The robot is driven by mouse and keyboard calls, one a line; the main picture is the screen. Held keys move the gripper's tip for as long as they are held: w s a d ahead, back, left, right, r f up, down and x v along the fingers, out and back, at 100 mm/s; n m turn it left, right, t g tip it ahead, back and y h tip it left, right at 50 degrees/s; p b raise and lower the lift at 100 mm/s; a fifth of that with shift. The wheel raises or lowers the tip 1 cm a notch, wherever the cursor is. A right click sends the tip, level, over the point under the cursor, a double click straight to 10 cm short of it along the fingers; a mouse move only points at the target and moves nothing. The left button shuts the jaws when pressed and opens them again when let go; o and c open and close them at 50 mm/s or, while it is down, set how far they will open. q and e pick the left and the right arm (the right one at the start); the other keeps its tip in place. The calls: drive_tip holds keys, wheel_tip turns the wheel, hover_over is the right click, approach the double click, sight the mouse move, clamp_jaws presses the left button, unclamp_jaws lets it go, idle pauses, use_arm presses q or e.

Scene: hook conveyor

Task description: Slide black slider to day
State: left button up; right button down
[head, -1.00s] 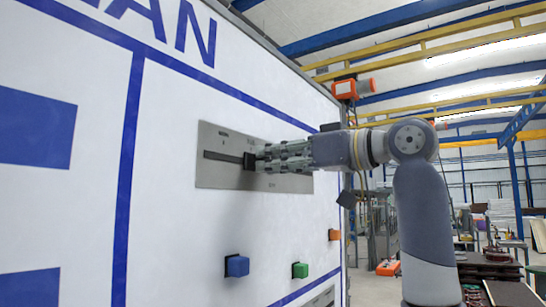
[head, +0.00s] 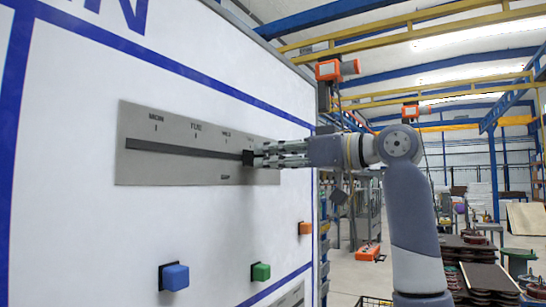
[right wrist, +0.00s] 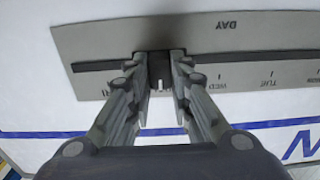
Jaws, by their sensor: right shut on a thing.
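The black slider (head: 248,158) is a small block in a long dark slot on a grey metal plate (head: 140,168) on a white panel. It stands toward the right part of the slot. My right gripper (head: 262,157) comes from the right and is shut on the slider. In the right wrist view the slider (right wrist: 159,66) sits between the two fingers (right wrist: 160,75). There the plate (right wrist: 100,40) reads upside down, with DAY, TUE and WED labels to the right and letters ending in RI to the left. The label at the slider is hidden. My left gripper is not in view.
Below the plate, a blue button (head: 174,277), a green button (head: 260,271) and an orange button (head: 305,228) stick out of the panel. The panel ends at its right edge, with the open hall beyond.

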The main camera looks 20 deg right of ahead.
drive_tip(key=c, duration=1.4)
unclamp_jaws()
drive_tip(key=shift+s+a, duration=0.1)
drive_tip(key=shift+c, duration=0.2)
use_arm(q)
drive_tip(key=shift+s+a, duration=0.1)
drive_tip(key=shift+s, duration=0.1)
use_arm(e)
drive_tip(key=v, duration=1.2)
